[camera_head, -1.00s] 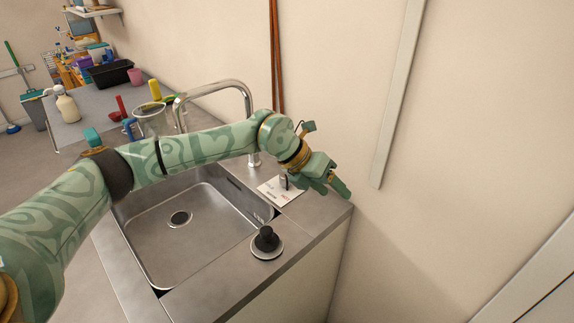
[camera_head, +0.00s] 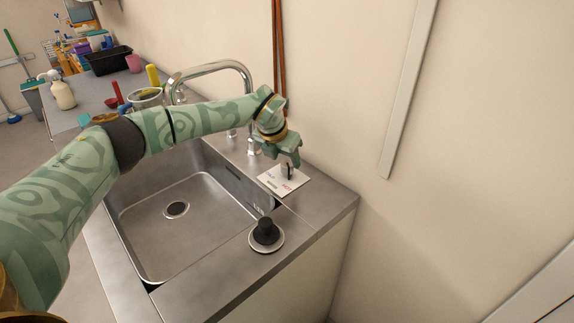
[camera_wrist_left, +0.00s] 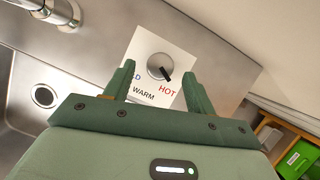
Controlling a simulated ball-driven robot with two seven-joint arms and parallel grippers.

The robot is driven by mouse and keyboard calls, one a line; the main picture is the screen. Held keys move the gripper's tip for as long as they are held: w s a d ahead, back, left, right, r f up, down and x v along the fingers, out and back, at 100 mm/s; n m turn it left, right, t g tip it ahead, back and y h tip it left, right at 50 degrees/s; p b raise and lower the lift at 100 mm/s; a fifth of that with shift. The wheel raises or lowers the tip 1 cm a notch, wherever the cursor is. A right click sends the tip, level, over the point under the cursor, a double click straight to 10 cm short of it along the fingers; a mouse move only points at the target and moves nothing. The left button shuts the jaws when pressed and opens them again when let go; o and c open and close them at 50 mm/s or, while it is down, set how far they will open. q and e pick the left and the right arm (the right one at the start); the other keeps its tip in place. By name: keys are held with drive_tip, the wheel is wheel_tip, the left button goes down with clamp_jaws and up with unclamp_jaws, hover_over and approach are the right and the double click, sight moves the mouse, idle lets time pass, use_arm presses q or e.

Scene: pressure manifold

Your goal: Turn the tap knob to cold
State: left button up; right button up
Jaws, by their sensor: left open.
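The tap knob (camera_wrist_left: 158,66) is a small round grey knob with a black pointer, on a white label plate (camera_wrist_left: 137,46). In the left wrist view its pointer aims at the red word HOT. WARM is also readable, and part of the blue cold word shows. In the head view the knob (camera_head: 288,171) and plate (camera_head: 272,183) sit on the counter beside the sink. My left gripper (camera_head: 286,160) is open and empty over the knob. In the wrist view its fingers (camera_wrist_left: 158,70) straddle the knob; contact cannot be told. My right gripper is out of view.
A steel sink (camera_head: 190,210) with a curved faucet (camera_head: 215,68) lies left of the plate. A black-topped round fitting (camera_head: 266,232) stands on the front counter. The wall rises close behind the knob. Bottles and tubs stand on the far-left worktop.

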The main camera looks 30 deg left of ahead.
use_arm(q)
drive_tip(key=shift+x, duration=1.15)
drive_tip(key=c, duration=1)
drive_tip(key=shift+o, duration=0.2)
